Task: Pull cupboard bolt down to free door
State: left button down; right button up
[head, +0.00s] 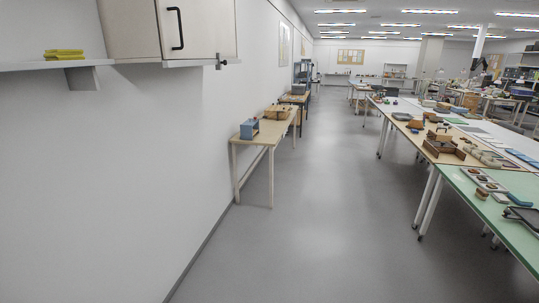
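A pale wall cupboard (142,32) hangs at the top left of the head view, its upper part cut off by the frame edge. Its door (198,28) looks shut and has a black curved handle (176,28). A small dark bolt (221,62) sits at the cupboard's lower right corner, with a knob sticking out to the right. It is too small to tell the bolt's exact position. Neither of my grippers shows in this view.
A wall shelf (40,66) left of the cupboard bears a folded yellow cloth-like item (63,54). A wooden table (250,140) with a blue box (249,128) stands along the wall. Long worktables (478,205) with many objects line the right. The grey floor (320,215) between is clear.

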aim_at(218, 66)
jog(key=i, duration=2.55)
jog(key=z, duration=0.2)
jog(key=i, duration=0.05)
